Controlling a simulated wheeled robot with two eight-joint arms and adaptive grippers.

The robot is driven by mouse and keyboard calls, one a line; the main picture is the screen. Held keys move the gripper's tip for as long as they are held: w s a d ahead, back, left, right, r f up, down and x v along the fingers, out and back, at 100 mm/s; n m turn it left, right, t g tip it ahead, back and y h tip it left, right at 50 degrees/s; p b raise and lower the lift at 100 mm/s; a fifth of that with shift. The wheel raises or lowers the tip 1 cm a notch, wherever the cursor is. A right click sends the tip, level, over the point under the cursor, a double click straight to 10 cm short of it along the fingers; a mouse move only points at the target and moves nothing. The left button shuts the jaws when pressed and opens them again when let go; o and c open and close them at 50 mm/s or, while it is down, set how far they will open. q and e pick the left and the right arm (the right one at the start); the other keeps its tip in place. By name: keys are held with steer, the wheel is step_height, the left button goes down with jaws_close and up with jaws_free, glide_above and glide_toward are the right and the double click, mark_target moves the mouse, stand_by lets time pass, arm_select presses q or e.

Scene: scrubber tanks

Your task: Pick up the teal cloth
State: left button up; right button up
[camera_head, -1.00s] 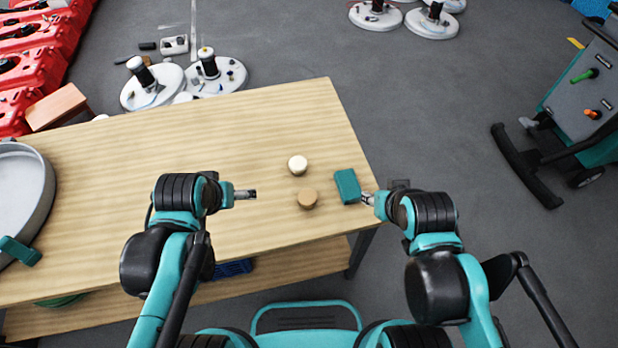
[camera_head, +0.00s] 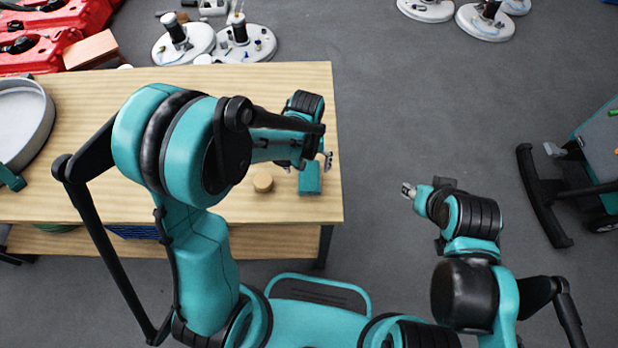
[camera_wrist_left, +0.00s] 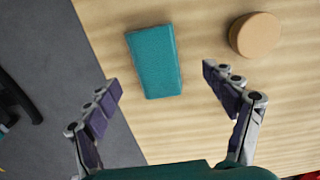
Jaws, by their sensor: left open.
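The teal cloth (camera_head: 310,178) is a small folded block lying near the right edge of the wooden table. In the left wrist view the cloth (camera_wrist_left: 154,62) lies beyond and between the spread fingers, apart from both. My left gripper (camera_head: 308,163) is open and empty over the table, just behind the cloth in the head view; its fingers also show in the left wrist view (camera_wrist_left: 163,95). My right gripper (camera_head: 408,190) is off the table's right side, above the floor, and its fingertips are too small to judge.
A round tan wooden disc (camera_head: 262,182) lies left of the cloth, and also shows in the left wrist view (camera_wrist_left: 255,34). A round grey pan (camera_head: 25,125) sits at the table's left. The wooden table (camera_head: 90,95) ends just right of the cloth.

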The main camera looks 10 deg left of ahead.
mark_target(309, 175)
arm_select(q)
steer(key=f+b, duration=0.1)
steer(key=f, duration=0.2)
steer(key=w+f+b, duration=0.1)
steer(key=f, duration=0.1)
steer(key=shift+d+f+b, duration=0.15)
steer(key=shift+d+b, duration=0.1)
steer(key=shift+b, duration=0.05)
steer(key=shift+s, duration=0.1)
steer(key=c, duration=1.1)
steer(key=shift+r, duration=0.2)
step_height(309, 175, up, 4)
steer(key=p, duration=0.2)
steer(key=shift+r+p, duration=0.15)
steer(key=shift+p, duration=0.15)
steer(key=s+r+p, duration=0.1)
steer(key=s+r, duration=0.1)
steer(key=s, duration=0.2)
steer(key=s+d+r+p, duration=0.1)
steer(key=s+r, duration=0.1)
steer(key=s, duration=0.1)
steer(key=s+r+p, duration=0.2)
steer(key=s, duration=0.2)
steer(key=shift+s+d+r, duration=0.2)
steer(key=shift+s+r, duration=0.05)
steer(key=shift+s, duration=0.05)
